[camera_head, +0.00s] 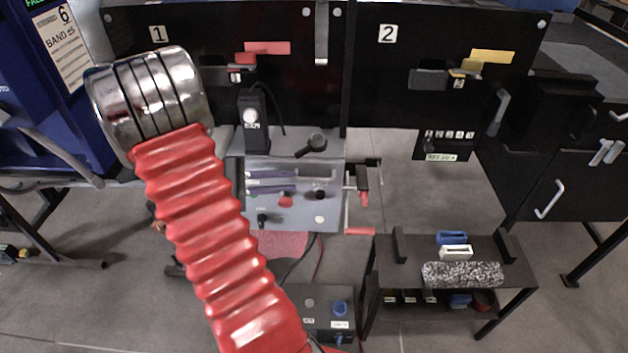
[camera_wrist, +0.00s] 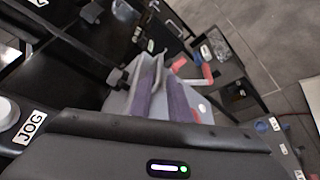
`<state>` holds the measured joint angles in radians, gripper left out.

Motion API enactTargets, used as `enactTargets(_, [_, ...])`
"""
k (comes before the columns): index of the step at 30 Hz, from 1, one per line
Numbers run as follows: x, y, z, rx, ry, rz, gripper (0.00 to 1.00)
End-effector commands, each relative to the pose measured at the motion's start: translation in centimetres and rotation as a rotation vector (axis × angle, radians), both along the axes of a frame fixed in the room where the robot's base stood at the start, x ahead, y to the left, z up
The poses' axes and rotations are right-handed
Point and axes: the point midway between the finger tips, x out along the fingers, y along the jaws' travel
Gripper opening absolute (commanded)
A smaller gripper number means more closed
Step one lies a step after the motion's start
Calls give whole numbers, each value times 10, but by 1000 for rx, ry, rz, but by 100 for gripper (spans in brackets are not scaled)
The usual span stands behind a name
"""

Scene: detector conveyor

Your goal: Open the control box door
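The grey control box (camera_head: 325,208) stands at the middle of the head view with its door facing me. The door carries a bar handle (camera_head: 316,173), a red knob, black knobs and a white button. In the wrist view, the handle (camera_wrist: 159,70) shows just beyond the fingertips, roughly in line with the gap. My gripper (camera_head: 283,184) reaches in from the left, mostly hidden behind my red arm. Its two purple fingers are apart and empty in the wrist view (camera_wrist: 163,88). I cannot tell whether they touch the door. The door looks shut.
A black box with a white button (camera_head: 251,127) stands above left of the control box. A black panel (camera_head: 425,110) stands behind. A low black table (camera_head: 400,275) with small blocks stands at right. Another box (camera_head: 315,305) sits below.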

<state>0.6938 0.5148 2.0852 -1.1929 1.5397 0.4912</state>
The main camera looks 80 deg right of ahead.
Motion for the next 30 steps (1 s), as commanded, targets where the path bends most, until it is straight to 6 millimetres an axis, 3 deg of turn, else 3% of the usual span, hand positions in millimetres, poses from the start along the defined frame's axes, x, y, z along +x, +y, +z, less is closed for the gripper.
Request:
enactTargets(15, [-61, -38, -16, 0, 0, -2, 17])
enactTargets(30, [-69, -44, -18, 1, -1, -1, 14])
